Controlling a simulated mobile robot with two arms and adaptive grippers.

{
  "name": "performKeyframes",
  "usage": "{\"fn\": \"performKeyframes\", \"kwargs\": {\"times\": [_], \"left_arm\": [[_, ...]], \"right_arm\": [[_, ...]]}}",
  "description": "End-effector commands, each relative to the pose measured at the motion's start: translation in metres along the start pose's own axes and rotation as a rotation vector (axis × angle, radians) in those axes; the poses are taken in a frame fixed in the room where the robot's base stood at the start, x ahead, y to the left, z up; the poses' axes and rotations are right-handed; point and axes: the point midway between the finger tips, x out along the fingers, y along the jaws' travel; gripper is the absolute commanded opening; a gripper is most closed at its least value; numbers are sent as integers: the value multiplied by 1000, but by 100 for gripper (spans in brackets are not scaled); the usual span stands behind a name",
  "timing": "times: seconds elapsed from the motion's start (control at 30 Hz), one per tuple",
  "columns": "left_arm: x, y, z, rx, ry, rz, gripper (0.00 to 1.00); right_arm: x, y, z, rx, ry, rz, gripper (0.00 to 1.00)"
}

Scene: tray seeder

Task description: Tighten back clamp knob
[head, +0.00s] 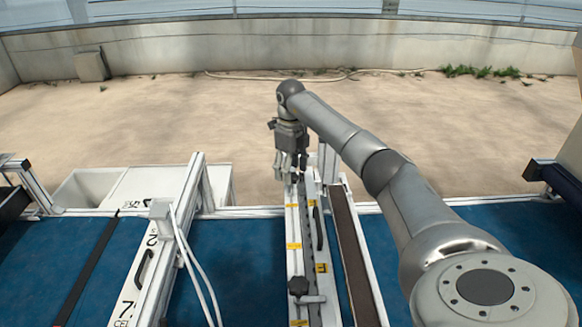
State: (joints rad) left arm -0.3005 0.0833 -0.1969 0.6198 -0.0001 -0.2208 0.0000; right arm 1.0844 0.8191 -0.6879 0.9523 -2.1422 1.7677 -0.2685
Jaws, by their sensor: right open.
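My right gripper (289,172) points down over the far end of a white rail assembly (293,222) in the head view. Its fingers are open. The back clamp knob is not clearly visible; the gripper covers the far end of the rail, and I cannot tell whether the fingers are around a knob or touching one. A dark clamp knob (298,286) with a metal lever beside it stands at the near end of the same rail. My left gripper is not in view.
A blue belt (238,262) runs beneath the rail. A white frame marked with numbers (152,265) and white cables stand to the left. A brown strip (350,245) lies right of the rail. White bins (140,187) sit behind the belt. Sandy floor beyond is open.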

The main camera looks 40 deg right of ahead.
Motion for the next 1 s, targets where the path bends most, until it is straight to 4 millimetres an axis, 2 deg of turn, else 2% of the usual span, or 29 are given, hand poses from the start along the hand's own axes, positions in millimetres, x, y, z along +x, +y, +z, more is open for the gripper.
{"fn": "performKeyframes", "kwargs": {"times": [0.13, 0.43, 0.8, 1.0], "left_arm": [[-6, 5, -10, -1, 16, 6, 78], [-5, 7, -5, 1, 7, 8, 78], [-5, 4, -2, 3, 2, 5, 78], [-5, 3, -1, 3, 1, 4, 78]], "right_arm": [[10, 0, 0, 0, 1, 1, 58], [13, 0, 0, -1, -1, 0, 58], [13, 0, 0, -1, -1, 0, 12], [13, 0, 0, 12, -1, 0, 12]]}}
